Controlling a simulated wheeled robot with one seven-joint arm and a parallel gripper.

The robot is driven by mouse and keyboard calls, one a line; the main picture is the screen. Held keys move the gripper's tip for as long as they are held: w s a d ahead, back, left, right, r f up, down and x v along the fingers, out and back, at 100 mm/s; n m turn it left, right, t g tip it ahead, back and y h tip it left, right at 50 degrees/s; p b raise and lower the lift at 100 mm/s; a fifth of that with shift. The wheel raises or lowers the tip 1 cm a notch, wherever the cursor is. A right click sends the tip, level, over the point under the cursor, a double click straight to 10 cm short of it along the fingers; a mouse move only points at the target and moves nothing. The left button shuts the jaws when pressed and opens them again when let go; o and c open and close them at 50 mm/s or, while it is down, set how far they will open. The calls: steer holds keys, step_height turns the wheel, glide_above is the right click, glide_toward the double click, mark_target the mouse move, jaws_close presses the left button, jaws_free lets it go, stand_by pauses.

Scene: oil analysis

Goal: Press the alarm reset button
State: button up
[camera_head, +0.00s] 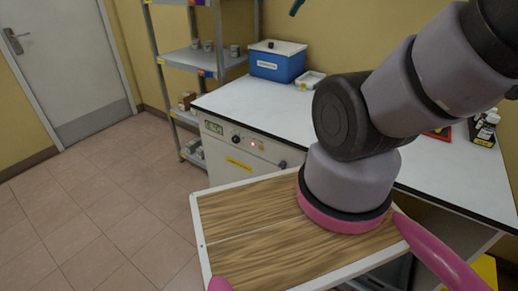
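The print is too small to read, so I cannot tell which part is the alarm reset button. My arm rises at the right and leaves the picture at the top right. My gripper cannot be made out. A small dark green tip shows at the top edge; I cannot tell what it is.
The white worktop (232,101) holds a blue box (277,62), a small white tray (310,80) and dark bottles (485,128) at the right. A metal shelf (190,58) stands behind left. The tiled floor (90,205) at left is clear before a closed door (70,70).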

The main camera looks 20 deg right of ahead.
jaws_close()
stand_by(1.9)
